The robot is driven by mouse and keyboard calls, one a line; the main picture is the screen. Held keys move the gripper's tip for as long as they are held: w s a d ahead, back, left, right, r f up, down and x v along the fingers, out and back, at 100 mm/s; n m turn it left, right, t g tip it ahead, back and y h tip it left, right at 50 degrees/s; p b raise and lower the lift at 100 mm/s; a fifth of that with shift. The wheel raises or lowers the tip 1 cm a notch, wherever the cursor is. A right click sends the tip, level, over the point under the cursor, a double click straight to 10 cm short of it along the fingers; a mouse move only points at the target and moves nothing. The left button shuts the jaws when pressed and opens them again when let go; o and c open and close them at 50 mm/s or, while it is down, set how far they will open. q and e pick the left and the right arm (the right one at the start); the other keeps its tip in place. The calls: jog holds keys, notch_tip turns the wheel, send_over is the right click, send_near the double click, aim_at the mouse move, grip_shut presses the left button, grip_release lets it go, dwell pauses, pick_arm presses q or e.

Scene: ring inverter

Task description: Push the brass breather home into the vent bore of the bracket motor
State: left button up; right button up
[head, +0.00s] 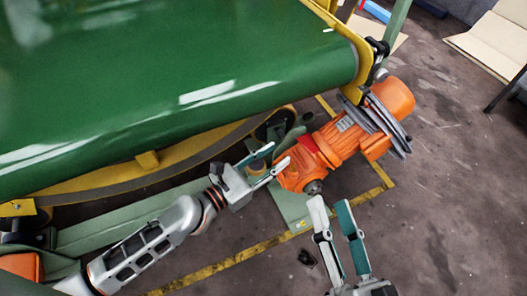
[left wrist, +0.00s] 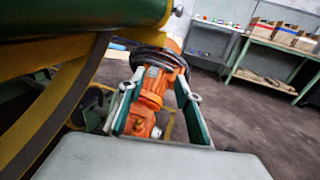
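The orange bracket motor (head: 338,140) lies tilted beside the end of the green conveyor, with a dark grey round fitting (head: 313,187) at its near end. My left gripper (head: 273,158) is open, its fingertips just left of the motor's near end. In the left wrist view the motor (left wrist: 155,90) shows between the two spread fingers, with nothing visibly held. My right gripper (head: 331,205) is open and empty, just below the grey fitting.
The green conveyor belt (head: 180,80) with its yellow frame (head: 130,172) fills the upper left, close above my left arm. Floor at the lower right is clear. Workbenches (left wrist: 270,60) stand farther off.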

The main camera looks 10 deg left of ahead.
pick_arm(q)
jog(key=shift+n+t+y, duration=0.4)
jog(key=shift+y, duration=0.1)
jog(key=r, duration=0.1)
jog(key=a+r, duration=0.1)
jog(key=r+p, duration=0.1)
jog(key=r, duration=0.1)
jog(key=shift+s+a, duration=0.2)
jog(key=shift+a, duration=0.2)
pick_arm(e)
notch_tip(320, 180, up, 4)
jog(key=shift+f+t, duration=0.2)
jog(key=shift+t, duration=0.2)
pick_arm(q)
jog(key=shift+r, duration=0.1)
